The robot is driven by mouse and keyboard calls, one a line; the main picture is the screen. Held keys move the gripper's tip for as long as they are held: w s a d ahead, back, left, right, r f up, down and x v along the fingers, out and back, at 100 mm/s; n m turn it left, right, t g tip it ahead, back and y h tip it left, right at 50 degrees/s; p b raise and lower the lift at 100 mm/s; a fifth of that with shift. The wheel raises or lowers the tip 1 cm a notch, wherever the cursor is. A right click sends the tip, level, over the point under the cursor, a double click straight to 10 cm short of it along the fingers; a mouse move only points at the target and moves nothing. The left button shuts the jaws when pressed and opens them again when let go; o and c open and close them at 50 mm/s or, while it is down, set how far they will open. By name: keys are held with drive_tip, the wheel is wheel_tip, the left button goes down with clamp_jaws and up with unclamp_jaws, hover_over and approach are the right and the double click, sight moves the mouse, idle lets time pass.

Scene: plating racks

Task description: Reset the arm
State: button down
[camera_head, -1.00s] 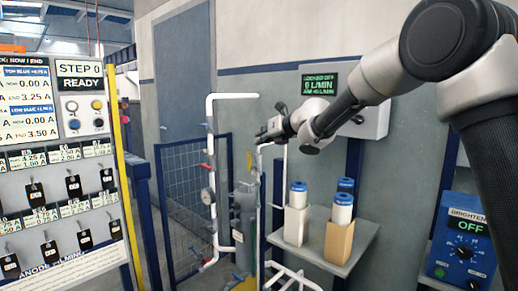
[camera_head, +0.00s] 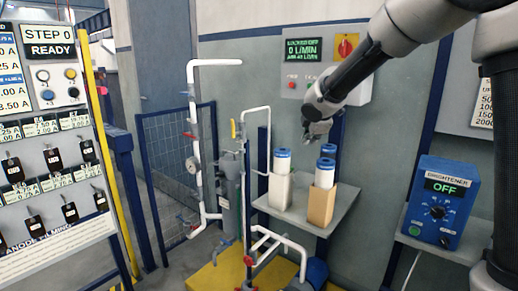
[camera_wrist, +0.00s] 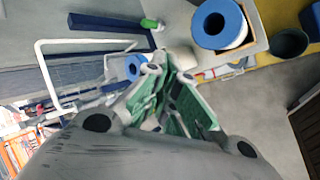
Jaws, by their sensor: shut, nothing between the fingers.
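My gripper (camera_head: 316,132) hangs at the end of my arm in front of the grey wall, just above the shelf with the cartridges. It points away from the camera and its fingers look small there. In the wrist view, the green-padded fingers (camera_wrist: 168,66) come together at their tips with nothing between them. A white cartridge with a blue ring top (camera_wrist: 220,24) is to the right of the fingertips in that view, apart from them.
Blue-topped cartridges (camera_head: 282,162) stand in box-like holders on a grey shelf (camera_head: 338,213). White pipework (camera_head: 196,130) and a mesh gate (camera_head: 165,165) are left. A flow control box (camera_head: 302,85) is behind the arm. The brightener box (camera_head: 441,203) is right, the anode panel (camera_head: 45,130) far left.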

drive_tip(key=s+d+f+m+g+h, duration=0.1)
drive_tip(key=s+d+m+g, duration=0.1)
drive_tip(key=s+d+m, duration=0.6)
drive_tip(key=s+d+m+g+h, duration=0.1)
drive_tip(key=s+d+m+g, duration=0.3)
drive_tip(key=s, duration=0.6)
drive_tip(key=s+d+m+t, duration=0.1)
drive_tip(key=s+d+m, duration=0.2)
drive_tip(key=s, duration=0.7)
drive_tip(key=s+d+r+m+t+y, duration=0.1)
drive_tip(key=s+d+m, duration=0.3)
drive_tip(key=s, duration=0.7)
drive_tip(key=shift+s+d, duration=0.3)
drive_tip(key=shift+d, duration=0.1)
